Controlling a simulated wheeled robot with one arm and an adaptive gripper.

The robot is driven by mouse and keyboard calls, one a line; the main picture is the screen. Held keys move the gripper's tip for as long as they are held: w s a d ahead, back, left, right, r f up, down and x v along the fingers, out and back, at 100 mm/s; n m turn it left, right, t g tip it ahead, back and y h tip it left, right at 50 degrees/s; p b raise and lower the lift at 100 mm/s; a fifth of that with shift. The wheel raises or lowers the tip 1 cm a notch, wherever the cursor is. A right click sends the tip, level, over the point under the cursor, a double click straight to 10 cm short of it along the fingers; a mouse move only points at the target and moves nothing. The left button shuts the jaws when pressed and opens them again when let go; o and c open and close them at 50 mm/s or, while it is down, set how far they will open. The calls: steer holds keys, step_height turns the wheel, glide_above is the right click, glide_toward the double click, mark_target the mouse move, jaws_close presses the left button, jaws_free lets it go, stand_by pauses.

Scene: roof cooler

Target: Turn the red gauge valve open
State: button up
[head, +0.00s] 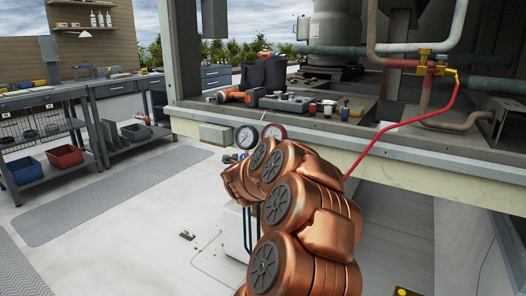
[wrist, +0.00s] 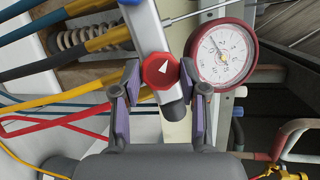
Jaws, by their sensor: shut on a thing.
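The red gauge valve (wrist: 161,70) is a red knob with a white arrow, at the top middle of the wrist view. It sits on a pale manifold bar, below and left of the red-rimmed gauge (wrist: 221,54). My gripper (wrist: 160,98) has one finger on each side of the knob and is shut on it. In the head view the red gauge (head: 273,132) shows just above my copper-coloured arm, beside a blue gauge (head: 246,137). There the valve and my gripper are hidden behind the arm.
A red hose (head: 408,122) runs from brass fittings (head: 431,62) on the pipes down toward the gauges. Tools, including an orange drill (head: 236,96), lie on the unit's ledge. A workbench (head: 65,95) with bins stands at left. The floor between is mostly clear.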

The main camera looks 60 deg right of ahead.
steer(key=n+y+p, duration=0.1)
steer(key=n+p, duration=0.2)
steer(key=p, duration=0.5)
steer(key=n+g+y+p, duration=0.1)
steer(key=n+p, duration=0.3)
steer(key=p, duration=0.4)
steer(key=n+y+p, duration=0.1)
steer(key=n+p, duration=0.2)
steer(key=p, duration=0.5)
steer(key=shift+r+y, duration=0.4)
steer(key=shift+f+n+p, duration=0.15)
steer(key=shift+n+p, duration=0.25)
steer(key=shift+p, duration=0.25)
steer(key=o, duration=1.1)
steer(key=shift+d, duration=0.1)
steer(key=shift+o, duration=0.2)
